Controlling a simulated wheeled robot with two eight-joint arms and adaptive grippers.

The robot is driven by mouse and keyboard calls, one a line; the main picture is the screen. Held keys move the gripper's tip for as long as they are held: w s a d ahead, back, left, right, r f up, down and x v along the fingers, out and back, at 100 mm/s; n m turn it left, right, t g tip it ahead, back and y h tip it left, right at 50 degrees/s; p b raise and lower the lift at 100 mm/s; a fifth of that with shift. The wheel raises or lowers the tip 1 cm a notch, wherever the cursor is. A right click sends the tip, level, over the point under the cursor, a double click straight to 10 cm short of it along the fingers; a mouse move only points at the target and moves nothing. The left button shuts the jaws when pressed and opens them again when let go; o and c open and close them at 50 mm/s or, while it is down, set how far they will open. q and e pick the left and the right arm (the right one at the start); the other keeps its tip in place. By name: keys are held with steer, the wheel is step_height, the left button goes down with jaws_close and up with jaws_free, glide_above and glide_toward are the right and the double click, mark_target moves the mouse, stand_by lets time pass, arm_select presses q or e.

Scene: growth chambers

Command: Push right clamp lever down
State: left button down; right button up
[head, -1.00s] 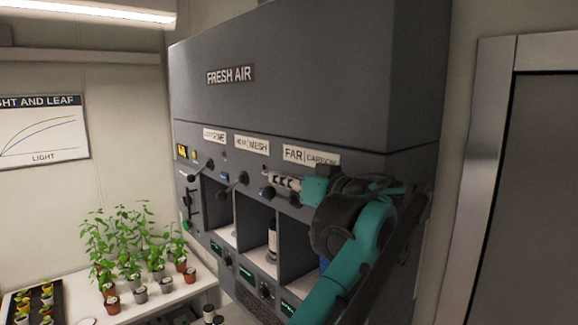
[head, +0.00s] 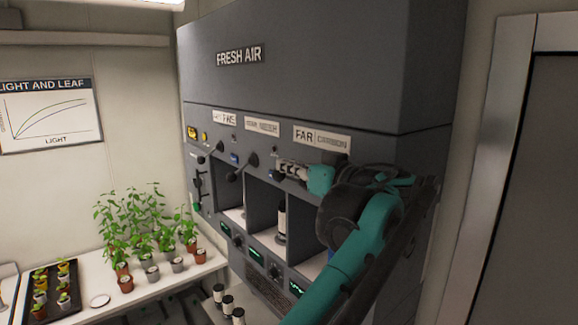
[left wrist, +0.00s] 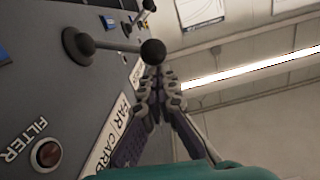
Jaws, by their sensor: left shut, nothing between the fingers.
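The right clamp lever is mostly hidden behind my gripper in the head view. In the left wrist view a lever (left wrist: 112,48) with a black ball knob sticks out from the grey panel, its knob just beyond my fingertips. I cannot tell whether they touch. My left gripper (head: 284,169) is shut and empty, at the panel just below the FAR CARBON label (head: 322,138). It also shows in the left wrist view (left wrist: 153,76). The middle lever (head: 242,167) and left lever (head: 211,152) stand out further left. My right gripper is not in view.
Potted plants (head: 145,240) stand on a white bench at left. Several small jars (head: 222,297) stand below.

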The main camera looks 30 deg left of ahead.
arm_select(q)
steer(key=shift+s+f, duration=0.1)
steer(key=shift+s+a+f+n+b, duration=0.2)
steer(key=shift+s+f+n+b, duration=0.25)
steer(key=shift+f+n, duration=0.5)
step_height(320, 180, down, 6)
steer(key=n+b, duration=0.3)
steer(key=n, duration=0.4)
steer(key=shift+s+a+t, duration=0.2)
steer(key=shift+s+t, duration=0.2)
steer(key=shift+s, duration=0.05)
steer(key=shift+f+n, duration=0.15)
steer(key=shift+n, duration=0.1)
